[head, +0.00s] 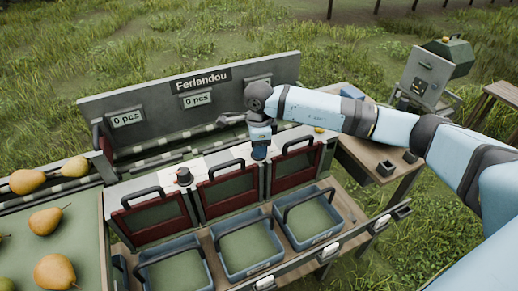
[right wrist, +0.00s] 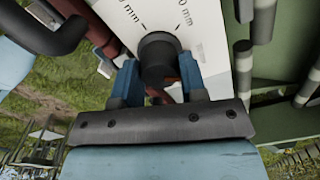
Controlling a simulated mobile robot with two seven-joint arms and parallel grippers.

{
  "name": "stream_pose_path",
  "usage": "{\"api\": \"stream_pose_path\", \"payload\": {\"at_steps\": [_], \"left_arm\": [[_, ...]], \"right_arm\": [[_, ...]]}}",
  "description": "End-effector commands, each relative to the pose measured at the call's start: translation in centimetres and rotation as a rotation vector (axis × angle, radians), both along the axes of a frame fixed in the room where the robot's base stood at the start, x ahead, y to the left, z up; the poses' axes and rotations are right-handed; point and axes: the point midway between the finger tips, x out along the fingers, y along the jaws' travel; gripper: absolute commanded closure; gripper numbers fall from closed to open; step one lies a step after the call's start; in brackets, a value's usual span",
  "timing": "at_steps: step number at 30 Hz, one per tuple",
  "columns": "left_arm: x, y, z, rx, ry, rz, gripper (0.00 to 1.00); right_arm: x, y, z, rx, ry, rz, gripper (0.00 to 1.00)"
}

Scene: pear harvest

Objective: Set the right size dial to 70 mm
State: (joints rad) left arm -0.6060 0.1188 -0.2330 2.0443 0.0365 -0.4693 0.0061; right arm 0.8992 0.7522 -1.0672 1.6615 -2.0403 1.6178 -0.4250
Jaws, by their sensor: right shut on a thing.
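The right size dial (right wrist: 158,48) is a dark round knob on a white plate (right wrist: 200,20), seen in the right wrist view. Two marks ending in "0 mm" show beside it, their leading digits cut off or hidden, so I cannot read its setting. My right gripper (right wrist: 159,72) is shut on the knob, one blue finger on each side. In the head view my right gripper (head: 260,148) reaches down onto the white strip and hides this dial. The other dial (head: 184,175), dark and round, stands further left on the strip. My left gripper is not in view.
Red-framed gates with dark handles (head: 228,190) line the front of the sorter, above blue crates (head: 247,252). A back panel (head: 150,92) carries "0 pcs" displays. Pears (head: 55,271) lie on the left table. A wooden side table (head: 375,165) stands right.

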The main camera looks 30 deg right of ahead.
Motion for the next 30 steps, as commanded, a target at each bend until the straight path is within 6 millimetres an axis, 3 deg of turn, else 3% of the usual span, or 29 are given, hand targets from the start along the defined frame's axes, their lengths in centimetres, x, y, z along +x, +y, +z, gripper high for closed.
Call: {"api": "stream_pose_path", "payload": {"at_steps": [19, 20, 23, 30], "left_arm": [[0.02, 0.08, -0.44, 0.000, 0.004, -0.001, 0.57], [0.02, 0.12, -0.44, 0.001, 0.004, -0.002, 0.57], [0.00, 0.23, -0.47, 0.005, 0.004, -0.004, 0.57], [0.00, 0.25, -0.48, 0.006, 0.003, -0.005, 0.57]], "right_arm": [[0.07, 0.02, 0.14, 0.002, -0.002, 0.053, 0.85], [0.07, 0.02, 0.14, 0.002, -0.002, 0.053, 0.59], [0.06, 0.02, 0.13, 0.002, -0.002, 0.052, 0.36], [0.03, 0.02, 0.06, 0.001, -0.001, 0.052, 0.35]]}}
